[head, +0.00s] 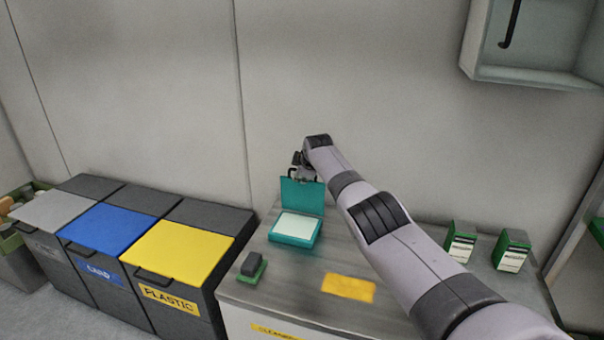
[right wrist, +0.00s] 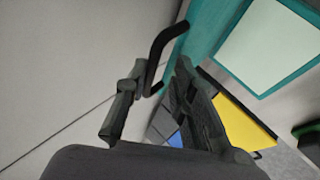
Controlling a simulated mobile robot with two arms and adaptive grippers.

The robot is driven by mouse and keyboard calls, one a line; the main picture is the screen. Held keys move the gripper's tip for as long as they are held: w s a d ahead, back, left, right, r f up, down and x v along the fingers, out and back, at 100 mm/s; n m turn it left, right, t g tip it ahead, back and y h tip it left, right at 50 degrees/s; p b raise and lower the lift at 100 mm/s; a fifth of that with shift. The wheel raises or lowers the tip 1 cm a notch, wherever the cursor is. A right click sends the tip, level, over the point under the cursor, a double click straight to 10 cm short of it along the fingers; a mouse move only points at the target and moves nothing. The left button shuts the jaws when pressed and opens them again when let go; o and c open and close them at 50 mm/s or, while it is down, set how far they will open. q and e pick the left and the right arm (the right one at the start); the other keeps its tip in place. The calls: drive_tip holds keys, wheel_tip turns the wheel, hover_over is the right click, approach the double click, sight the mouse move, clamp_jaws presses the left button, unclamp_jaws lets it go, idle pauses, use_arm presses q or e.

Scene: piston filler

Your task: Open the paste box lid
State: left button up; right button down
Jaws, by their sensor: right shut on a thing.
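The teal paste box (head: 295,240) sits on the grey counter with its pale inside showing. Its lid (head: 302,197) stands upright at the back edge, so the box is open. My right gripper (head: 298,165) is at the top edge of the lid, shut on the lid's dark handle. In the right wrist view the black handle (right wrist: 168,42) runs from the teal lid (right wrist: 207,28) down between the fingers of the right gripper (right wrist: 155,98). The pale inside of the box (right wrist: 272,45) shows at the upper right. My left gripper is not in view.
A dark block on a green base (head: 251,266) and a yellow label (head: 348,287) are on the counter. Two green-and-white boxes (head: 461,243) (head: 512,250) stand at the right. Bins with grey, blue and yellow lids (head: 178,252) stand left. A wall cabinet (head: 535,78) hangs upper right.

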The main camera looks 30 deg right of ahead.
drive_tip(key=shift+d, duration=0.1)
drive_tip(key=c, duration=1.8)
unclamp_jaws()
drive_tip(key=shift+o, duration=0.4)
drive_tip(key=shift+f, duration=0.15)
drive_tip(key=shift+r, duration=0.2)
drive_tip(key=v, duration=1.1)
drive_tip(key=shift+s, duration=0.3)
drive_tip(key=shift+r, duration=0.15)
